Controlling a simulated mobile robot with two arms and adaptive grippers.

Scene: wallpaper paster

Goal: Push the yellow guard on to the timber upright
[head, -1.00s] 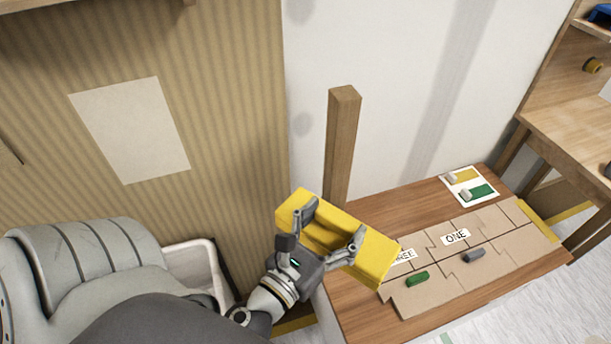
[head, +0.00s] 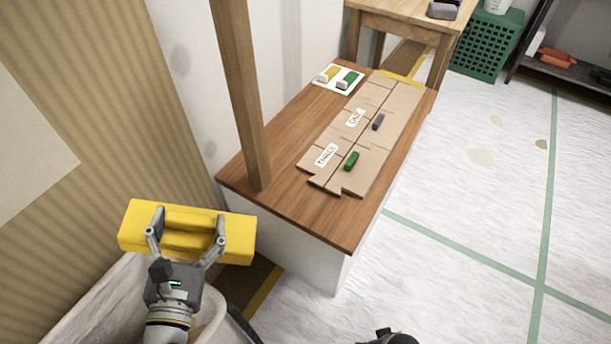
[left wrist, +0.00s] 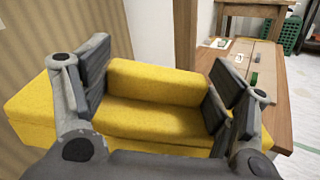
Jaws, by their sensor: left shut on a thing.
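The yellow guard (head: 133,230) is a long block with a channel along its length. My left gripper (head: 189,222) is shut on it, one finger at each side of its middle part. The left wrist view also shows the guard (left wrist: 155,82) between the finger pads. The timber upright (head: 241,100) is a square wooden post standing at the near left corner of the wooden table. In the head view the guard is left of and below the post's foot, apart from it. In the left wrist view the post (left wrist: 185,35) rises behind the guard.
The wooden table top (head: 285,150) carries jointed cardboard pieces (head: 395,105), a green block (head: 351,161), a grey block (head: 378,122) and a colour card (head: 340,78). A ribbed wall (head: 90,100) is close on the left. A white bin (head: 95,305) is below the gripper.

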